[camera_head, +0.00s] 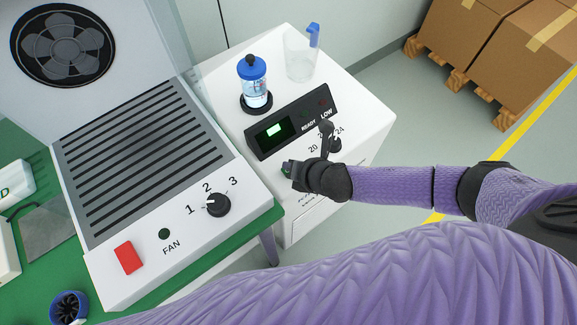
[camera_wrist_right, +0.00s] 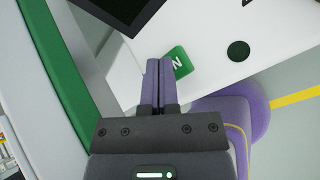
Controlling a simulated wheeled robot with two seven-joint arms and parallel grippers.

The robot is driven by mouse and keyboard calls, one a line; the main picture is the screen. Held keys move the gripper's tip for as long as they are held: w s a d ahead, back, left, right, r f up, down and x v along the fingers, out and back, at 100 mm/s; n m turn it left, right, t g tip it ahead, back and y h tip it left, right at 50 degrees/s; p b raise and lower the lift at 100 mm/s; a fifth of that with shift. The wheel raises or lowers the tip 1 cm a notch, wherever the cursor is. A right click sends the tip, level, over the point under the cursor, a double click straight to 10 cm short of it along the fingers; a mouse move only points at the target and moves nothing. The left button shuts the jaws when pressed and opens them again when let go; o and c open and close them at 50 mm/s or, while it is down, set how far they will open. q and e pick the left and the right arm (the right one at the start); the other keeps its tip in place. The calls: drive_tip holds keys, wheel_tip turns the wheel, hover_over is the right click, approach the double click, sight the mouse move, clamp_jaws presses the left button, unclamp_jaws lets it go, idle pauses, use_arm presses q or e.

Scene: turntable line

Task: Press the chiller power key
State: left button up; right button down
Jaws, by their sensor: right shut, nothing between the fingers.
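The chiller (camera_head: 350,140) is a white box with a dark panel (camera_head: 270,131) showing a lit green display and READY and LOW labels. In the right wrist view, a green key (camera_wrist_right: 181,63) with a white letter, apparently N, sits on the white face. My right gripper (camera_head: 286,168) is shut and empty at the chiller's near left part, below the panel. In the right wrist view its fingertips (camera_wrist_right: 160,63) lie right beside the key and cover its left part. I cannot tell whether they touch it. My left gripper is not in view.
A blue-capped bottle (camera_head: 254,82) and a clear jug (camera_head: 300,55) stand on the chiller. Left is a white fan unit with a slatted grille, a red switch (camera_head: 129,258) and a black knob (camera_head: 218,205). Cartons (camera_head: 480,40) on pallets stand at back right.

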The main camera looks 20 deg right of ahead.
drive_tip(key=shift+f, duration=0.35)
idle(0.3)
drive_tip(key=shift+r+p, duration=0.75)
drive_tip(key=shift+r, duration=0.1)
drive_tip(key=shift+r+p, duration=0.3)
wheel_tip(320, 180, up, 5)
drive_tip(key=p, duration=0.5)
drive_tip(key=shift+r+p, duration=0.15)
drive_tip(key=shift+p, duration=0.15)
